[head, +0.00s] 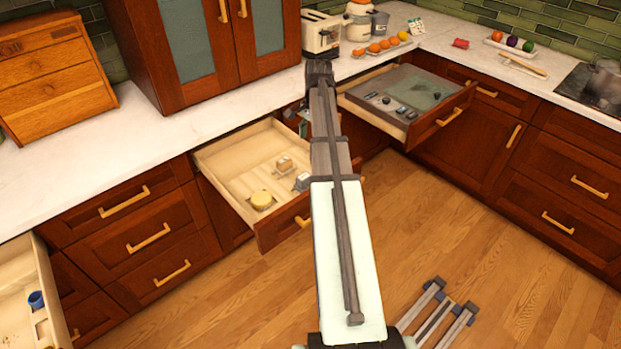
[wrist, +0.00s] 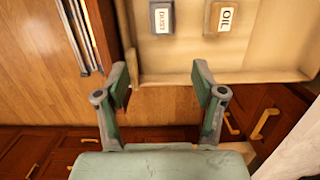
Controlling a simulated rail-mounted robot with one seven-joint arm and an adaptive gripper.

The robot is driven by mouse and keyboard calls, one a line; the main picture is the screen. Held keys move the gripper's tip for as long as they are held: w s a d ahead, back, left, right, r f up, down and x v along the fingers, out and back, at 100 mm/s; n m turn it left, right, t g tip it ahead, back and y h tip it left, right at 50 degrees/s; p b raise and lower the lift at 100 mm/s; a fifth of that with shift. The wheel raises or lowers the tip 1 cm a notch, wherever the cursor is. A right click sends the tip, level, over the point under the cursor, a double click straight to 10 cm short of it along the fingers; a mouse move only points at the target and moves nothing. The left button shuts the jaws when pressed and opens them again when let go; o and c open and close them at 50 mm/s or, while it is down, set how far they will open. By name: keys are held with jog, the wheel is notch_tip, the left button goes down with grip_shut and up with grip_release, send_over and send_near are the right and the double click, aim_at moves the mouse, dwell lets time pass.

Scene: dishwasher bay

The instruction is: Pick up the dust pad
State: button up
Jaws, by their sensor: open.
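The dust pad (wrist: 162,18) is a small dark grey block with a pale top marked "DUST". In the wrist view it lies near the top edge, inside a cream drawer (wrist: 240,76). A grey block in the middle drawer (head: 228,152) in the head view looks like the same pad (head: 301,182), close beside my arm. My gripper (wrist: 160,82) has its green fingers spread wide with nothing between them. In the wrist picture the pad appears above the gap between the fingertips, apart from them. In the head view my arm mostly hides the gripper.
A tan block marked "OIL" (wrist: 227,18) lies right of the dust pad. Another open drawer (head: 400,120) with a grey mat stands at right, and one (head: 28,300) at lower left.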

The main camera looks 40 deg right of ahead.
jog(key=p, duration=0.3)
send_near(304, 176)
jog(key=f, duration=0.5)
jog(key=shift+s+a+f, duration=0.15)
jog(key=shift+s, duration=0.1)
jog(key=shift+w+a+f+p, duration=0.1)
jog(key=shift+a+f+p, duration=0.15)
jog(key=shift+f+p, duration=0.55)
jog(key=shift+w+a+f+p, duration=0.1)
jog(key=shift+a+f+p, duration=0.2)
jog(key=shift+f, duration=1.5)
jog(key=c, duration=1.2)
